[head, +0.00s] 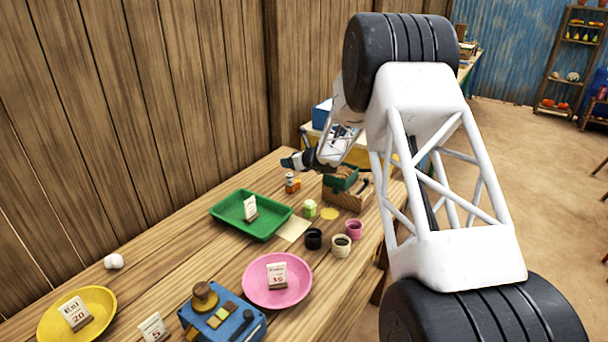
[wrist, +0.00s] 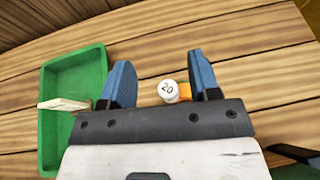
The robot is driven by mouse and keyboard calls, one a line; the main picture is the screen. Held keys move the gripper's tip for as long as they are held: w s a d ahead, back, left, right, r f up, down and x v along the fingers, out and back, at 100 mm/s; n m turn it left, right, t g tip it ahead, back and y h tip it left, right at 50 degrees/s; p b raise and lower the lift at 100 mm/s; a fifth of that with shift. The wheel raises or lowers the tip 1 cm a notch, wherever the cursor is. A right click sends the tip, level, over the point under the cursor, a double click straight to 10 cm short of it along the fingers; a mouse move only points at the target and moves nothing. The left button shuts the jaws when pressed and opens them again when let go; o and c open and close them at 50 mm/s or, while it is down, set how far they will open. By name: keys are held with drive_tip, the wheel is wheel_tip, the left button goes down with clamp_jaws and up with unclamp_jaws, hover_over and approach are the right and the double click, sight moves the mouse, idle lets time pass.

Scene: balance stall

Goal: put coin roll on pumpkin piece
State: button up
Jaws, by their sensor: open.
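The coin roll (wrist: 168,91) is a small white cylinder with "20" on its round end, lying between my fingers in the wrist view. In the head view the white roll (head: 290,178) shows at the back of the table.
A green tray (head: 227,222) with a card is left of the roll. A wooden box (head: 346,199) with green contents stands to the right. Several small cups, including a black one (head: 313,238), a pink plate (head: 258,295) and a blue box (head: 238,318) are nearer. A plank wall stands behind.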

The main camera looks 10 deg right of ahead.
drive_tip(key=s+a+r+n+g, duration=0.2)
drive_tip(key=s+r+n, duration=0.35)
drive_tip(key=s, duration=0.45)
drive_tip(key=s+a+r+n+g+h, duration=0.15)
drive_tip(key=s+r+n, duration=0.25)
drive_tip(key=s+r, duration=0.5)
drive_tip(key=s+a+r+n+g+y, duration=0.15)
drive_tip(key=s+r+n, duration=0.3)
drive_tip(key=s, duration=0.75)
drive_tip(key=s+d+n+g+h, duration=0.1)
drive_tip(key=s+d+n+h, duration=0.1)
drive_tip(key=s, duration=1.1)
drive_tip(key=s+d+n+g+h, duration=0.1)
drive_tip(key=s+n+h, duration=0.3)
drive_tip(key=s, duration=0.9)
drive_tip(key=s+d+f+n+g+h, duration=0.1)
drive_tip(key=s+d+n+h, duration=0.1)
drive_tip(key=s+n, duration=0.6)
drive_tip(key=s+d, duration=0.1)
drive_tip(key=s, duration=0.4)
drive_tip(key=shift+d+h, duration=0.4)
